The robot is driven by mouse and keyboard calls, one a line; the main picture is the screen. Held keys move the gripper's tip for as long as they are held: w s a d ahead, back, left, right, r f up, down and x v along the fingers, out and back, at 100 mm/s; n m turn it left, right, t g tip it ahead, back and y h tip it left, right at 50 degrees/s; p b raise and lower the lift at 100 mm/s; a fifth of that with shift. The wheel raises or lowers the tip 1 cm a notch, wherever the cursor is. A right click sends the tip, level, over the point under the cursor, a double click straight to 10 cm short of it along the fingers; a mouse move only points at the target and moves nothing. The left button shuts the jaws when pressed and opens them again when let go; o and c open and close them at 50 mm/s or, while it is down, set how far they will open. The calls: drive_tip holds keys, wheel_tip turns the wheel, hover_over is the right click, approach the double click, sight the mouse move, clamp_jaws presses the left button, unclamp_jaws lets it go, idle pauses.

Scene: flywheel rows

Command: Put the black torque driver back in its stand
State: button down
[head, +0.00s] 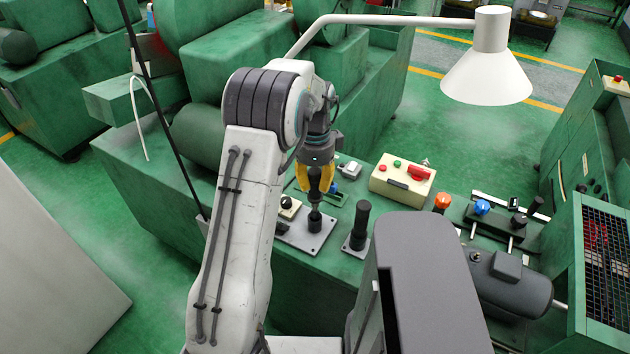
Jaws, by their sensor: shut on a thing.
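My gripper (315,185), with yellow fingers, points down above the green machine top, near the picture's middle. It is shut on a black, upright, slim-necked thing, which I take as the black torque driver (315,198). Below it, a short black cylinder (315,222) stands on a grey plate (300,238), which looks like the stand. The driver's lower end lines up with this cylinder; I cannot tell whether it is inside or just above it. The driver's top is partly hidden between the fingers.
A black handle (360,228) stands upright on a small plate just right. A cream control box (402,180) is behind it, with orange (442,202) and blue (482,207) knobs farther right. A white lamp (487,75) hangs at upper right.

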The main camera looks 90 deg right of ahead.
sight(315, 195)
drive_tip(key=shift+f+b, duration=1.7)
drive_tip(key=shift+f, duration=0.7)
drive_tip(key=c, duration=1)
unclamp_jaws()
drive_tip(key=shift+o, duration=0.2)
drive_tip(key=shift+d+r, duration=0.1)
drive_tip(key=shift+r, duration=3.65)
